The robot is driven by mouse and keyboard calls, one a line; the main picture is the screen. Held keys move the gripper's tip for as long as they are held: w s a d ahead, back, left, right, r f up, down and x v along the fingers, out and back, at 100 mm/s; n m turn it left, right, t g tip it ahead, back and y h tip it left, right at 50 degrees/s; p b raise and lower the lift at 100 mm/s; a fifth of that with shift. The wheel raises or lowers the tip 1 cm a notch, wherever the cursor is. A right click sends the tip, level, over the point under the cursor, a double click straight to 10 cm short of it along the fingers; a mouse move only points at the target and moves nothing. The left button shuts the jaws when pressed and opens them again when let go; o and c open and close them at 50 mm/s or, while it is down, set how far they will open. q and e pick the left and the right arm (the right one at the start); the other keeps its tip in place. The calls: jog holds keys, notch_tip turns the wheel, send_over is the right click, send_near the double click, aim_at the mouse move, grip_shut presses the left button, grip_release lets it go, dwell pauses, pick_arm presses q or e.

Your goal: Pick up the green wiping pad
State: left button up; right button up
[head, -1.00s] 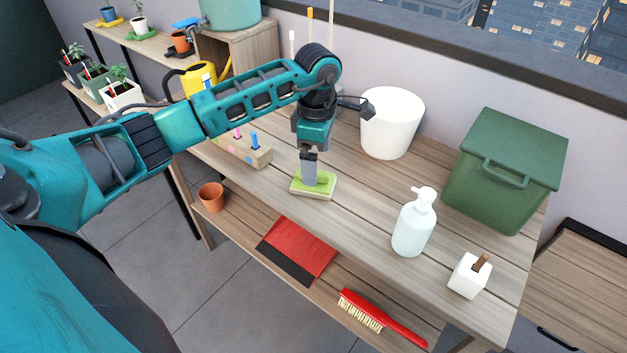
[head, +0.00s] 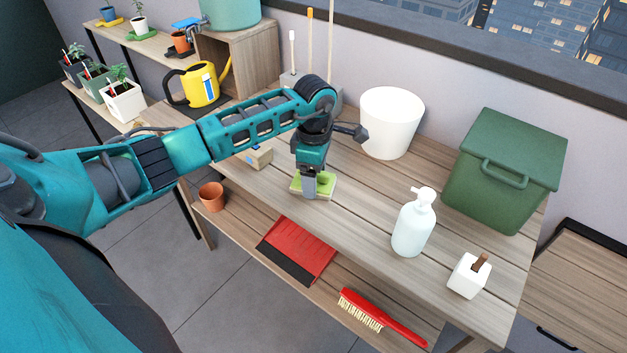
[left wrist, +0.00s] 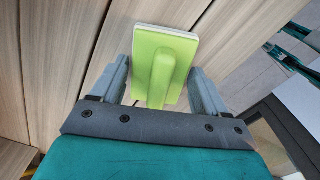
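The green wiping pad (head: 326,182) lies flat on the wooden bench top, with a raised grip along its middle. My left gripper (head: 310,192) points down over it and hides part of it. In the left wrist view, the pad (left wrist: 180,62) extends between and beyond the fingertips. The left gripper (left wrist: 161,80) is open, with its fingers on either side of the pad's raised grip (left wrist: 162,78) and gaps between grip and fingers. My right gripper is not in view.
A white bucket (head: 392,125) stands behind the pad. A pump bottle (head: 412,228), a white block holder (head: 468,277) and a green lidded bin (head: 505,175) are to the right. A wooden block (head: 260,158) is left. The lower shelf holds a red dustpan (head: 300,246) and brush (head: 385,318).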

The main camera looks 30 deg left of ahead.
pick_arm(q)
jog(key=c, duration=0.6)
notch_tip(320, 180, up, 20)
jog(key=shift+r, duration=0.1)
dwell(0.4)
